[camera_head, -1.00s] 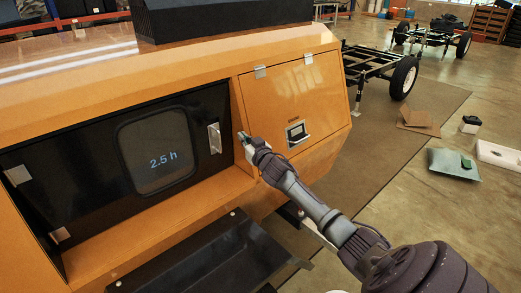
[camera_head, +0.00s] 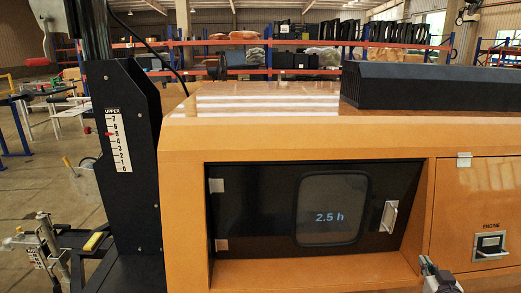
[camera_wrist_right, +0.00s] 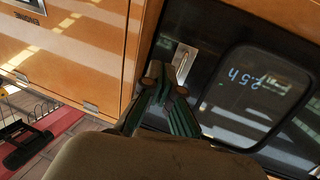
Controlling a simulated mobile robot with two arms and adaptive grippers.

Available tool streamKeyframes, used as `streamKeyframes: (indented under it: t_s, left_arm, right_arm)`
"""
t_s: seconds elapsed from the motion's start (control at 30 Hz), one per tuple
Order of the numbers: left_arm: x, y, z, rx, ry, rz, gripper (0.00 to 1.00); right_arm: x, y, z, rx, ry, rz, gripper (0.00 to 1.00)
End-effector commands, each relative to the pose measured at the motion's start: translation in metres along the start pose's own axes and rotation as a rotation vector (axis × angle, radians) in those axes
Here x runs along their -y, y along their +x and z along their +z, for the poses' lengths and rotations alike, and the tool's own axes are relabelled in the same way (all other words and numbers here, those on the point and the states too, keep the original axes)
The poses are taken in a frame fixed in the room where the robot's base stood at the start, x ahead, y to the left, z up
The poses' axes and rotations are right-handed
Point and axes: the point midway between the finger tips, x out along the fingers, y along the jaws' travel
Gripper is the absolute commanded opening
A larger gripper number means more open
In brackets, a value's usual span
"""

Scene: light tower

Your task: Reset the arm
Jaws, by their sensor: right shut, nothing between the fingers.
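My right gripper (camera_head: 428,264) shows at the bottom right of the head view, its arm mostly cut off by the frame edge. It is shut and empty, in front of the orange body below and right of the black panel door (camera_head: 270,195). In the right wrist view the fingers (camera_wrist_right: 166,84) are together, near the door's silver handle (camera_wrist_right: 184,62). I cannot tell whether they touch it. The black door is closed, and its window shows "2.5 h" (camera_head: 330,217). My left gripper is not in view.
The orange machine body (camera_head: 300,135) fills the middle. An engine hatch (camera_head: 475,205) with a latch is closed at right. A black mast post (camera_head: 122,150) with a number scale stands at left. Shelves (camera_head: 270,45) line the back. Open floor (camera_head: 35,165) lies at far left.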

Motion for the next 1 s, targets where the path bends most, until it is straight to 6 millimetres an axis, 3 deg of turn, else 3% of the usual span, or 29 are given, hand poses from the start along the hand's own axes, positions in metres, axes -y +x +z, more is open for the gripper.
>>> streamKeyframes:
  t_s: [0.03,0.2,0.33,0.6,0.9,1.0]
  left_arm:
    - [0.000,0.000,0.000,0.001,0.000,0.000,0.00]
    - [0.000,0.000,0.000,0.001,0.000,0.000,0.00]
    - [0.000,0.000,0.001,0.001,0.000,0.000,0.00]
    - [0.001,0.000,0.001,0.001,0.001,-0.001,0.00]
    - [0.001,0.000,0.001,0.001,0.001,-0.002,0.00]
    - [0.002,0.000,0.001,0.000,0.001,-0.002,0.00]
  right_arm:
    - [0.021,-0.017,0.027,0.075,-0.011,-0.003,0.00]
    - [0.085,-0.096,0.107,0.374,-0.088,-0.023,0.00]
    - [0.123,-0.167,0.147,0.593,-0.146,-0.074,0.00]
    - [0.163,-0.267,0.173,0.863,-0.221,-0.185,0.00]
    - [0.186,-0.348,0.175,1.055,-0.267,-0.310,0.00]
    - [0.191,-0.363,0.180,1.101,-0.282,-0.341,0.00]
